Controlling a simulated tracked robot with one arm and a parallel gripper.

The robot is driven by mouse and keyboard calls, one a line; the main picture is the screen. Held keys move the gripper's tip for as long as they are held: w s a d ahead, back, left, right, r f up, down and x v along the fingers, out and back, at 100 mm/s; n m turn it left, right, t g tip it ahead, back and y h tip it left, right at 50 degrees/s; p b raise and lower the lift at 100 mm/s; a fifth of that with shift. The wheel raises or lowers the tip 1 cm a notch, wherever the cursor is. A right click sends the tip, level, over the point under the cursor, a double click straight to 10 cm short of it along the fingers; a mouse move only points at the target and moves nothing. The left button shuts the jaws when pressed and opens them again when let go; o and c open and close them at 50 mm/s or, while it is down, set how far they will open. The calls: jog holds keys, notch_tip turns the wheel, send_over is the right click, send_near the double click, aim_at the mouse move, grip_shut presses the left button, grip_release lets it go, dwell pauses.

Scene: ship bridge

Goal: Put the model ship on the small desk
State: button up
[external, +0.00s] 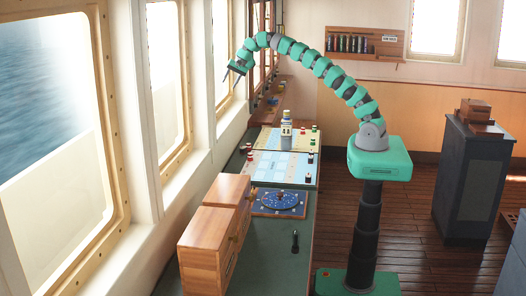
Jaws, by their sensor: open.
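My gripper (232,70) is open and empty. It hangs in the air at the end of my arched arm, near the window frames and above the far part of the long console. I cannot make out the model ship for certain. A small upright white, blue and yellow object (286,128) stands on the console; its kind is unclear at this size. A dark cabinet (466,185) stands on the right with a brown wooden object (475,110) on top. I cannot tell which surface is the small desk.
The green console (270,262) runs along the windows. It bears wooden drawer boxes (208,245), a round blue dial (279,203), a black handled item (295,241) and light panels with small knobs (277,167). A wall rack (364,43) hangs behind. Wooden floor (415,220) lies open.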

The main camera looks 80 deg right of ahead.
jog(key=s+a+r+n+t+h, duration=0.15)
jog(key=s+a+r, duration=0.25)
jog(key=r, duration=0.4)
jog(key=s+a+r+n+t, duration=0.25)
jog(key=a+r, duration=0.25)
jog(key=r, duration=0.4)
jog(key=s+a+r+n+t, duration=0.1)
jog(key=s+a+r+n, duration=0.25)
jog(key=r, duration=0.45)
jog(key=s+a+r+n+t, duration=0.2)
jog(key=s+r, duration=0.4)
jog(key=s, duration=0.4)
jog(key=s+a+r+n+t, duration=0.2)
jog(key=s+a+r+n, duration=0.3)
jog(key=s, duration=0.5)
notch_tip(320, 180, up, 2)
jog(key=shift+a+r+t, duration=0.2)
jog(key=shift+a+t, duration=0.2)
jog(key=shift+a, duration=0.35)
